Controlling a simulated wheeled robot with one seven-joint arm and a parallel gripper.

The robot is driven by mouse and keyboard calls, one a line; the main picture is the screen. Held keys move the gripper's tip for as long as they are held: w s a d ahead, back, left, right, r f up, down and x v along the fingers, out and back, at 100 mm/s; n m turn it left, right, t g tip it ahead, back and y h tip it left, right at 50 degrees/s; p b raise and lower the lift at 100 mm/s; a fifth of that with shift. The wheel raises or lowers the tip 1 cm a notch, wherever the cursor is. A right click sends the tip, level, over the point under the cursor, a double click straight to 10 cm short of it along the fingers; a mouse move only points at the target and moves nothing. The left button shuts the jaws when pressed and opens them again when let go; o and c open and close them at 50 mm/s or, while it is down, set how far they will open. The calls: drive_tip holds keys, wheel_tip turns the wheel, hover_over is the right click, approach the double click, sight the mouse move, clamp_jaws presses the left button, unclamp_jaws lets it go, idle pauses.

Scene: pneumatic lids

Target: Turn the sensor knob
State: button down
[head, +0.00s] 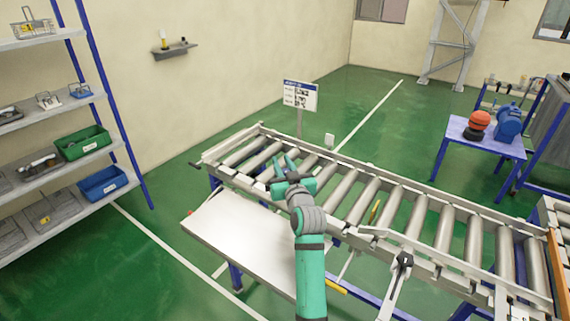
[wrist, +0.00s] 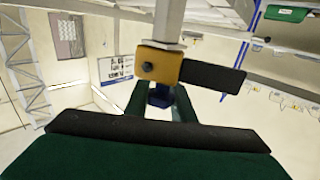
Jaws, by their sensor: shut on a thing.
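In the wrist view, a sensor with an orange-yellow body (wrist: 158,66) sits at the end of a pale metal post. A dark round screw shows on its face and a black bar sticks out to the right. A dark blue knob (wrist: 159,95) is at its near end. My gripper (wrist: 160,102) has its green fingers on both sides of the knob and is shut on it. In the head view my gripper (head: 283,166) is over the far left part of the roller conveyor. The sensor is too small to make out there.
The roller conveyor (head: 413,228) runs from the back left to the right front. A pale flat table (head: 237,238) stands at its near side. Shelves with bins (head: 82,143) are at the left. A sign (head: 300,96) stands behind the conveyor. A blue table (head: 478,142) is at the right.

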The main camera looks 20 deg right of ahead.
drive_tip(key=shift+s+a+n+g+y, duration=0.4)
drive_tip(key=shift+a+n+g+y, duration=0.25)
drive_tip(key=shift+n+g+y, duration=1.6)
drive_tip(key=shift+s+a+n+g+y, duration=0.55)
drive_tip(key=shift+n+g+y, duration=0.85)
drive_tip(key=shift+n+y, duration=1.7)
drive_tip(key=shift+s+a+n+g+y, duration=0.25)
drive_tip(key=shift+a+n+g+y, duration=0.55)
drive_tip(key=shift+n+g+y, duration=1.9)
drive_tip(key=shift+s+m+t+y, duration=0.15)
drive_tip(key=shift+m+t+y, duration=0.2)
drive_tip(key=shift+m+y, duration=0.5)
drive_tip(key=shift+a+f+n+y, duration=0.1)
drive_tip(key=shift+f+n+y, duration=0.1)
drive_tip(key=shift+n+y, duration=0.15)
drive_tip(key=c, duration=1.5)
unclamp_jaws()
drive_tip(key=shift+r, duration=0.1)
drive_tip(key=shift+r, duration=0.15)
